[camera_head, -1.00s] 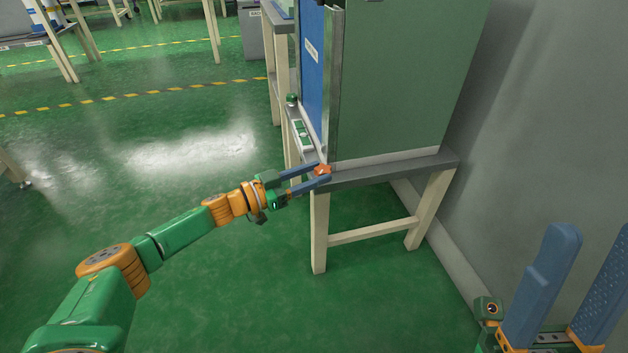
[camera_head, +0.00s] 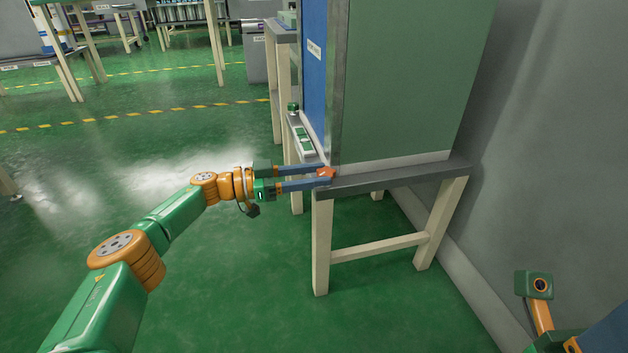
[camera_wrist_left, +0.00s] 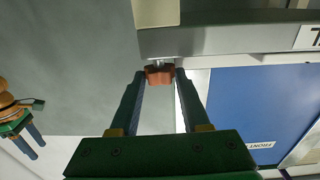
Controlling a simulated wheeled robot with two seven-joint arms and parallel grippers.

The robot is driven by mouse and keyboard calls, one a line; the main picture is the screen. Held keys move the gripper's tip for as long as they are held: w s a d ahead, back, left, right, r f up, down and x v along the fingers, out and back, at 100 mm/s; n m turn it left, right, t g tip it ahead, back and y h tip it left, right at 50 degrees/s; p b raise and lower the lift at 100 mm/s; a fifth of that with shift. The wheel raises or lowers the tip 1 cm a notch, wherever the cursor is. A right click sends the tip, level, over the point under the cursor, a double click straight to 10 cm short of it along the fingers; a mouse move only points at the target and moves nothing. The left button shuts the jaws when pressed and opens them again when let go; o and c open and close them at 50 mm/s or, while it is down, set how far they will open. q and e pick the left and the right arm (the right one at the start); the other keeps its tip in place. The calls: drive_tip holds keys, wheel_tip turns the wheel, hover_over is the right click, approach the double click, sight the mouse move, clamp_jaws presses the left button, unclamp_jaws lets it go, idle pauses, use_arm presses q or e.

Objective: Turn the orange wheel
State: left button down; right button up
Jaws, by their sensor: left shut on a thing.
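The orange wheel (camera_head: 326,173) is a small knob at the near corner of the cabinet's base, just above the table edge. My left gripper (camera_head: 322,174) reaches it from the left and is shut on it, one finger on each side. In the left wrist view the wheel (camera_wrist_left: 160,75) sits between the fingertips of my left gripper (camera_wrist_left: 160,78), on a short stem from a grey metal strip.
The tall green and blue cabinet (camera_head: 395,90) stands on a table with cream legs (camera_head: 321,245). A small panel with green parts (camera_head: 303,138) is on the cabinet's front ledge. A grey wall (camera_head: 545,150) is at the right.

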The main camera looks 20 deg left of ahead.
use_arm(q)
drive_tip(key=shift+c, duration=1.9)
unclamp_jaws()
